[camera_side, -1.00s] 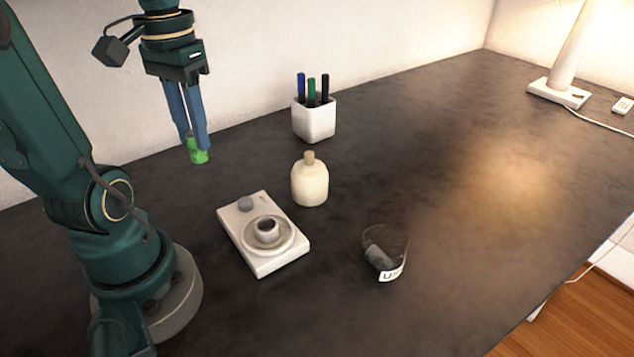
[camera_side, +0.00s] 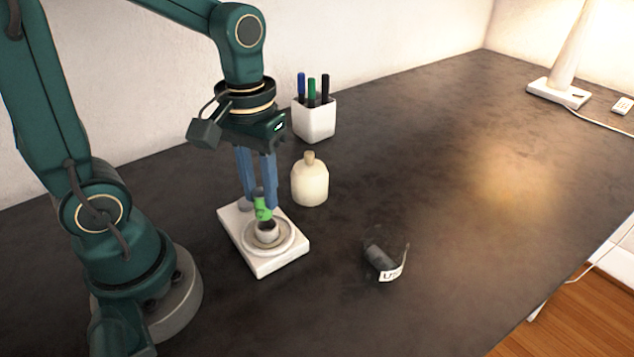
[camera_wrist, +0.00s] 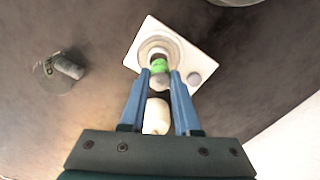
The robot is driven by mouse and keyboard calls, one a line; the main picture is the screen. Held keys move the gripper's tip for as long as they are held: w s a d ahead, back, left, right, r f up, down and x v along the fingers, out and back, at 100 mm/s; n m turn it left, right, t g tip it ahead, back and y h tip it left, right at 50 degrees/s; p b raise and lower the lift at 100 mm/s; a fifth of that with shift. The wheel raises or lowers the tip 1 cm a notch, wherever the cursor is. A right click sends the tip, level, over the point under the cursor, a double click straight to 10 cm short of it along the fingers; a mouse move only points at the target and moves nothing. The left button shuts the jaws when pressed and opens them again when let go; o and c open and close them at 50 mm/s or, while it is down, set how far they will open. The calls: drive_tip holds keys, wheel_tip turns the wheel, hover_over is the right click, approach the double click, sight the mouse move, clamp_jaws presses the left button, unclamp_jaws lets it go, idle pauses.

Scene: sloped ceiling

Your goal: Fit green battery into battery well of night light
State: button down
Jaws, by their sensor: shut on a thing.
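The night light is a white rectangular base (camera_side: 264,268) with a round ring and a raised cylindrical battery well (camera_side: 267,232). It also shows in the wrist view (camera_wrist: 146,33). The green battery (camera_side: 263,210) is between the blue fingers of my gripper (camera_side: 260,203), just above the well and slightly behind its centre in the side view. In the wrist view the green battery (camera_wrist: 158,66) lies over the well. My gripper (camera_wrist: 160,76) is shut on it. The battery looks slightly tilted. I cannot tell whether its lower end touches the well's rim.
A cream bottle (camera_side: 310,182) stands close behind the night light. A clear cup (camera_side: 404,256) with a dark battery (camera_side: 379,257) in it is to the right. A white pen holder (camera_side: 314,122) stands at the back.

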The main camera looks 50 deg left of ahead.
sight(264, 216)
drive_tip(key=shift+d+f, duration=0.1)
drive_tip(key=shift+f, duration=1.95)
drive_tip(key=shift+f, duration=0.35)
drive_tip(key=shift+f, duration=0.15)
drive_tip(key=c, duration=0.6)
unclamp_jaws()
wheel_tip(264, 216, up, 12)
drive_tip(key=shift+w+f, duration=0.15)
drive_tip(key=shift+f, duration=0.1)
drive_tip(key=shift+r, duration=0.75)
drive_tip(key=s+m+t, duration=0.1)
drive_tip(key=t, duration=0.1)
drive_tip(key=s+d+f+m+t, duration=0.1)
drive_tip(key=m, duration=0.1)
drive_tip(key=s+d+f+m+t, duration=0.1)
drive_tip(key=m+t, duration=0.1)
drive_tip(key=shift+s+d+f+t, duration=0.1)
drive_tip(key=shift+s+t, duration=0.15)
drive_tip(key=shift+t, duration=0.05)
